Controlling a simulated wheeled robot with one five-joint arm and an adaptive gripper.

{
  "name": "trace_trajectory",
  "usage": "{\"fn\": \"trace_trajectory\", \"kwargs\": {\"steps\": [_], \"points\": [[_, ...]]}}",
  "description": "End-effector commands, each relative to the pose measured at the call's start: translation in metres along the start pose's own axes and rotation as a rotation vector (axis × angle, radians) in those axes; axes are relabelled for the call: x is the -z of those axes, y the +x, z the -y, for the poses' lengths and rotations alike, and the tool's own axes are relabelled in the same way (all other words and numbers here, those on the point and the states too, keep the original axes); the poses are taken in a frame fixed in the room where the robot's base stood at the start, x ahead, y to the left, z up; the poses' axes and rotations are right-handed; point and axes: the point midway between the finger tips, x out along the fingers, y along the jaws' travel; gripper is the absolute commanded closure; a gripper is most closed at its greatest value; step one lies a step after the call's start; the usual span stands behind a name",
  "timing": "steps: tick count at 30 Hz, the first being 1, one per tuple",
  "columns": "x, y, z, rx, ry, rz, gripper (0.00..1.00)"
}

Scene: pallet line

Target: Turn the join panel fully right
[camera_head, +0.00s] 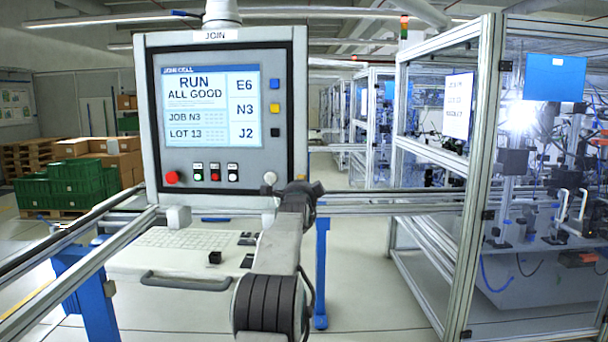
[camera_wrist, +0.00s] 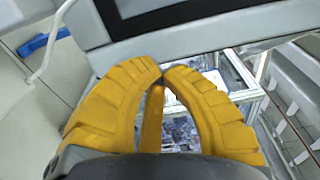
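The join panel (camera_head: 222,147) hangs from a pale post, with a "JOIN" label on top. It faces me almost squarely in the head view. Its screen (camera_head: 211,107) reads "RUN ALL GOOD", "JOB N3", "LOT 13", with E6, N3 and J2 on the right. A grey knob sits at its lower right. My arm reaches up to this corner and hides part of it. In the wrist view, my gripper (camera_wrist: 162,79) has its yellow fingertips together, with nothing seen between them. A grey and dark panel edge (camera_wrist: 180,40) lies just beyond the tips; I cannot tell whether they touch.
A keyboard shelf (camera_head: 175,258) with a handle sits below the panel. Metal rails (camera_head: 75,270) run at the left and behind my arm. A framed machine cell (camera_head: 475,150) stands at the right. Green crates (camera_head: 75,180) and cartons are at the far left.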

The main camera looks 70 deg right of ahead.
Motion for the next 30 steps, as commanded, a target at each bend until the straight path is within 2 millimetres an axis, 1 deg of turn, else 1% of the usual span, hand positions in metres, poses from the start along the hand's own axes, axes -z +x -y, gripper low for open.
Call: {"fn": "trace_trajectory", "kwargs": {"steps": [1, 12, 18, 30], "points": [[0.000, 0.004, 0.004, -0.002, 0.000, 0.000, 1.00], [0.000, 0.026, 0.001, -0.001, 0.000, 0.000, 1.00], [0.000, 0.030, 0.000, -0.001, 0.000, 0.000, 1.00], [0.000, 0.031, 0.000, 0.000, 0.000, 0.000, 1.00]]}}
